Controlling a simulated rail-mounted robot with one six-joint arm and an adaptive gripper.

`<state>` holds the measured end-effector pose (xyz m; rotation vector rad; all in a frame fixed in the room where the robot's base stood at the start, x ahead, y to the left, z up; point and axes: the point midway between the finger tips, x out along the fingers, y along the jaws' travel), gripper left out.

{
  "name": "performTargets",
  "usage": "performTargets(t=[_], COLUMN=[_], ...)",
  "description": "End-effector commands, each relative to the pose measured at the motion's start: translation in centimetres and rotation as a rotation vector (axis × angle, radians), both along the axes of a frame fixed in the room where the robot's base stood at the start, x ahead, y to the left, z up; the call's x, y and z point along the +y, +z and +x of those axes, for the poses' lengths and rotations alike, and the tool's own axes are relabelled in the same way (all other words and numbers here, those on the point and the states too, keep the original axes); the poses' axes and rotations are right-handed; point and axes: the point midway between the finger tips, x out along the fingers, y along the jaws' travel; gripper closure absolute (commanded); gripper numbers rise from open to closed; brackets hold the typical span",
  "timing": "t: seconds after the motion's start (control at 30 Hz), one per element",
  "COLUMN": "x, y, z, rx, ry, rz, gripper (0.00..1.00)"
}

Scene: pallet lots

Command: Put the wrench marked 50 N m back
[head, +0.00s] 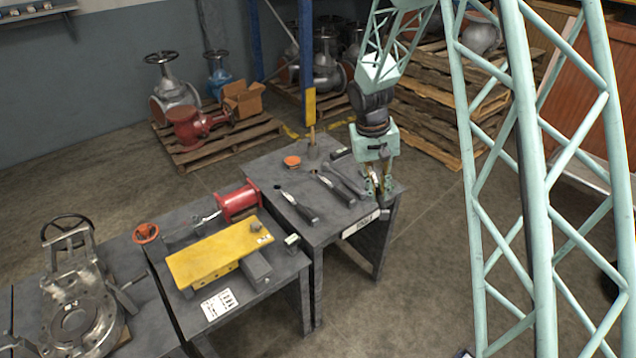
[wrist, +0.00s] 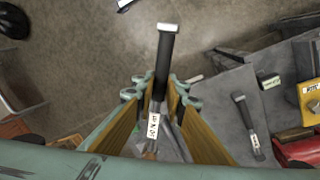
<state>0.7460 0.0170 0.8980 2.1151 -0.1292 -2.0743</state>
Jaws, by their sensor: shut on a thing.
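My gripper (head: 378,192) is at the right end of the tool table (head: 262,172). In the wrist view its two fingers (wrist: 160,88) are shut on a dark-handled wrench (wrist: 166,55). A white label on this wrench (wrist: 154,126) carries dark print that is too small to read surely. The handle points away from me, with a pale end cap over the floor. In the head view the held wrench is hard to separate from the gripper. Other dark wrenches lie on the table, one at the left (head: 298,206) and one nearer the gripper (head: 337,190).
A bench with a yellow plate (head: 220,252) and red cylinder (head: 238,201) adjoins on the left. Pallets (head: 425,115) lie behind. Floor right of the table is clear.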

Motion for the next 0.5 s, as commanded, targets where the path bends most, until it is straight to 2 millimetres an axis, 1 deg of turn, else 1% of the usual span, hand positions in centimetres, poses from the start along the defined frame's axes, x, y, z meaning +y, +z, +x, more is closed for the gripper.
performTargets(t=[0.27,0.5], x=[4.6,9.7], y=[-2.0,-4.1], z=[4.6,8.8], rx=[0.001,0.0], ry=[0.159,0.322], rz=[0.003,0.003], gripper=[1.0,1.0])
